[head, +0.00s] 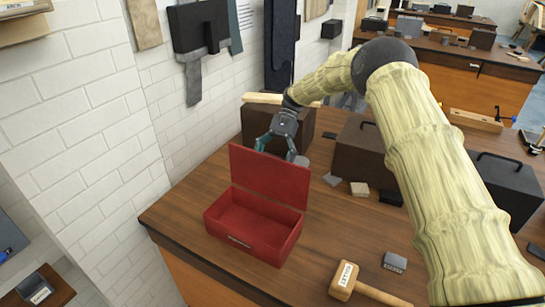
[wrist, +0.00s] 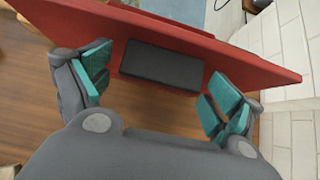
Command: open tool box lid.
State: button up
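The red tool box (head: 245,235) stands on the wooden workbench near its left corner. Its lid (head: 270,176) stands raised, close to upright, along the back edge, and the empty inside of the box shows. My gripper (head: 276,147) is behind the top of the lid in the head view. In the wrist view my gripper (wrist: 158,98) is open, its teal finger pads wide apart. A red panel (wrist: 215,55) with a dark grey block (wrist: 162,65) on it lies beyond the pads; nothing shows held between them. Whether a fingertip touches the lid I cannot tell.
A mallet (head: 357,285) and a small grey block (head: 394,262) lie right of the box. Dark boxes (head: 365,150) stand further back, with small blocks (head: 359,188) in front. A white brick wall (head: 90,130) is at left. Bench space right of the box is partly clear.

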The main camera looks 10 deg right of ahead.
jog(key=shift+r, duration=0.2)
jog(key=v, duration=1.2)
jog(key=shift+f, duration=0.1)
